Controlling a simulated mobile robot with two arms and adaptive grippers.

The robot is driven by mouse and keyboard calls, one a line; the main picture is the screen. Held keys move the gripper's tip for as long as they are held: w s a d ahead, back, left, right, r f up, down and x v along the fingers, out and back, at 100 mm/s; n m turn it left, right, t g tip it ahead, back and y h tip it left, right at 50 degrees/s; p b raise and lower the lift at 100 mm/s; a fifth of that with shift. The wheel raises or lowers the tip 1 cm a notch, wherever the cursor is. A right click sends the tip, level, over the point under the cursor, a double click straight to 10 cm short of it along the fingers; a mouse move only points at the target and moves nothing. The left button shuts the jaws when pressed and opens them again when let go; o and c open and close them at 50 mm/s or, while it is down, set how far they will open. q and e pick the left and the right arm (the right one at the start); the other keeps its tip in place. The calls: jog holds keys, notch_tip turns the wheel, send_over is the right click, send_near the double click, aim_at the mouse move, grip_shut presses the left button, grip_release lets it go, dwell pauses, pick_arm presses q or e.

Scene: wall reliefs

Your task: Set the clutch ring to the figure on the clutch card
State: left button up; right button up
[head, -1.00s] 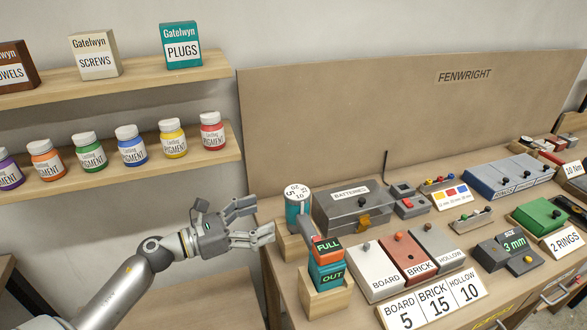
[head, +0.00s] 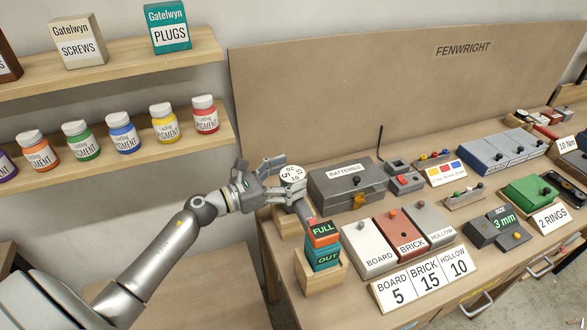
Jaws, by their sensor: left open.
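The clutch ring (head: 293,173) is a white, numbered disc on top of a teal upright tool at the bench's left end. My open left gripper (head: 284,178) reaches in from the left, with one finger at the far side of the ring and one at the near side. I cannot tell whether they touch it. The fingers hide most of the tool's teal side, and the ring's setting is too small to read surely. A white card (head: 427,280) on the bench front reads BOARD 5, BRICK 15, HOLLOW 10. My right gripper is out of view.
A wooden block (head: 321,276) holds a teal and orange piece marked FULL and OUT, close by the gripper. White, red and grey blocks (head: 405,235) and a grey BATTERIES box (head: 345,187) stand to the right. Shelves with pigment jars (head: 123,133) are at left.

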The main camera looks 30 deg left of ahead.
pick_arm(q)
jog(key=shift+w+d, duration=0.4)
jog(key=shift+w, duration=0.15)
jog(key=c, duration=1.1)
jog(key=shift+o, duration=0.2)
jog(key=shift+y+p, duration=0.3)
